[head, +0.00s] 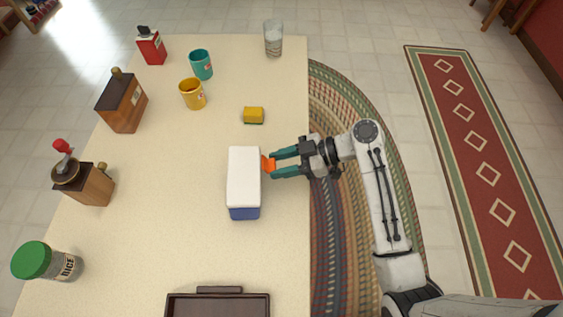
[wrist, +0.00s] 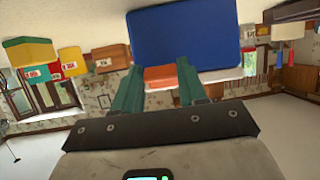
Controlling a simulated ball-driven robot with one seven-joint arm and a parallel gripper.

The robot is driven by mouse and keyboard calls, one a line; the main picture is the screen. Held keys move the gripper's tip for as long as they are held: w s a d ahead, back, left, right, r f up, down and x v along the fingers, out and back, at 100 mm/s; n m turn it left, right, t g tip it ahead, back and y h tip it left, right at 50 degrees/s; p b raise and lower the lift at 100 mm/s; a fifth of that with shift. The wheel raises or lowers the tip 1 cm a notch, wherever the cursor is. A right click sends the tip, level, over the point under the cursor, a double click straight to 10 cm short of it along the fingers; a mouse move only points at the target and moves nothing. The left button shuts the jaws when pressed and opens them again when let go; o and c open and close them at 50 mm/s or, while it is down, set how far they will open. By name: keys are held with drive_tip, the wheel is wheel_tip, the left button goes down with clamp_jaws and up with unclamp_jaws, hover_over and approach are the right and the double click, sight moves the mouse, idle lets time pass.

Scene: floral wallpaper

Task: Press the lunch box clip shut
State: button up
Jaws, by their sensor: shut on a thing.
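The lunch box has a white lid (head: 244,172) and a blue body (head: 244,213), and stands upright near the table's right edge. Its orange clip (head: 267,165) sticks out from the right side, by the lid. My gripper (head: 274,163), with teal fingers, reaches in from the right and is shut on the clip. In the wrist view the blue body (wrist: 185,38) fills the top, with the orange clip (wrist: 159,75) between the fingertips and a strip of white lid (wrist: 215,79) behind. Whether the clip lies flat against the body cannot be told.
A yellow sponge (head: 253,115) lies beyond the box on the table (head: 180,200). A dark tray (head: 218,305) is at the near edge. Table around the box is clear.

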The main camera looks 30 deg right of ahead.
drive_tip(key=shift+w+a+f+t+y+b, duration=0.15)
drive_tip(key=shift+f+t+y+b, duration=0.35)
drive_tip(key=shift+b, duration=1.1)
drive_tip(key=shift+a+f+t+y+b, duration=0.15)
drive_tip(key=shift+t+y+b, duration=0.15)
drive_tip(key=shift+y+b, duration=0.9)
drive_tip(key=shift+w+a+f+t+y+b, duration=0.15)
drive_tip(key=shift+f+t+y+b, duration=0.2)
drive_tip(key=shift+b, duration=1.6)
idle(3.0)
drive_tip(key=o, duration=1.1)
drive_tip(key=shift+r, duration=0.1)
